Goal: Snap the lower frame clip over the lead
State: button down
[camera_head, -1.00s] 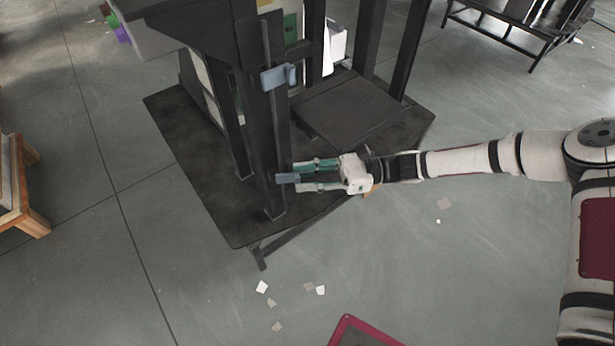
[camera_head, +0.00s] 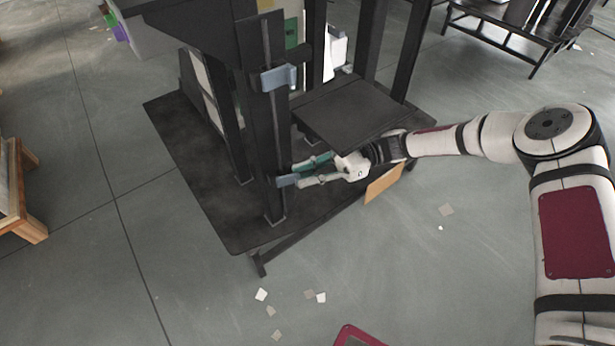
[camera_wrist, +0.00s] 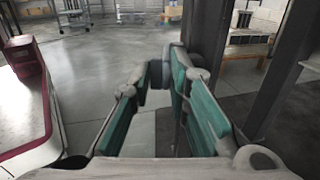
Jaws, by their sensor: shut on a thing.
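The lower frame clip (camera_head: 287,181) is a small blue-grey piece low on the front dark column (camera_head: 277,150). My gripper (camera_head: 298,174) reaches it from the right, and its green-padded fingers are shut on the clip. In the wrist view, the fingertips (camera_wrist: 161,76) close around a dark blue-grey piece beside a dark upright; its far side is hidden. A similar blue upper clip (camera_head: 279,77) sits higher on the same column. A thin grey strip (camera_head: 268,48) runs down the column and may be the lead. I cannot tell whether the lower clip is around it.
The columns stand on a dark base plate (camera_head: 190,150) with a raised dark platform (camera_head: 352,112) behind my gripper. An orange-tan panel (camera_head: 384,184) shows below my wrist. Paper scraps (camera_head: 261,294) lie on open floor in front. A wooden piece (camera_head: 30,222) stands at left.

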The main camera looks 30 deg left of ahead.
jog(key=shift+d, duration=0.1)
jog(key=c, duration=1.7)
grip_release()
jog(key=shift+o, duration=0.2)
jog(key=v, duration=0.8)
jog(key=shift+f, duration=0.1)
